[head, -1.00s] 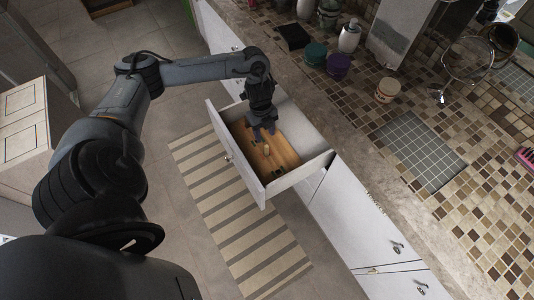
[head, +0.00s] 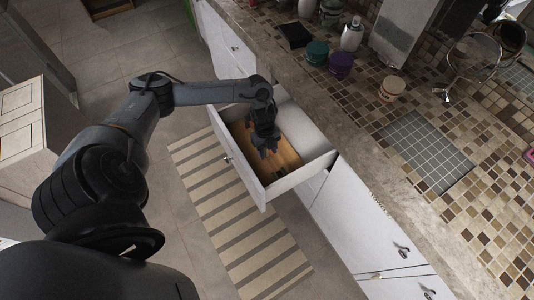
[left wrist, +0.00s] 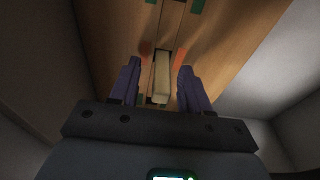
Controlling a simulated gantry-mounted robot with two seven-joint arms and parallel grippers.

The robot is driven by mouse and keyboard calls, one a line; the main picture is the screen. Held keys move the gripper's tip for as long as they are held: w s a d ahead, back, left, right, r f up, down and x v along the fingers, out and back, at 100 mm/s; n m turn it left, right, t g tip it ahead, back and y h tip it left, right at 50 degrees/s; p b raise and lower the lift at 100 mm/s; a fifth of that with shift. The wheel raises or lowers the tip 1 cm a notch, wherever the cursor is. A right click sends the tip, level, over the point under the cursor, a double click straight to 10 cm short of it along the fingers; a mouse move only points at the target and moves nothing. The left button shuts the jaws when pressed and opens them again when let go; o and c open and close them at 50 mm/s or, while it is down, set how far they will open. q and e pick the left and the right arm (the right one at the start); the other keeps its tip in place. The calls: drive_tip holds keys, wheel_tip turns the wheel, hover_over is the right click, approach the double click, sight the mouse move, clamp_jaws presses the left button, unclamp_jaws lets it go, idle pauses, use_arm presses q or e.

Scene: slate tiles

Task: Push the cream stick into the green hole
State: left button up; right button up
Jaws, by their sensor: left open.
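The board lies in the open drawer in the head view (head: 287,154). My left gripper (head: 267,152) is open over the board, pointing down. In the left wrist view its two purple fingers stand on either side of the stick with gaps, not closed on it. Green patches (left wrist: 197,6) show at the far end of the slots, and orange-red marks flank the stick. The green hole itself is not clear. The gripper hides the stick in the head view.
The drawer's white front (head: 238,158) and side walls (head: 303,172) rise around the board. The stone counter (head: 345,145) runs behind it, with cups (head: 340,65) and a grey tile mat (head: 427,150). A striped rug (head: 235,230) lies on the floor.

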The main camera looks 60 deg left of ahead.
use_arm(q)
clamp_jaws()
drive_tip(key=shift+r, duration=0.2)
idle(0.3)
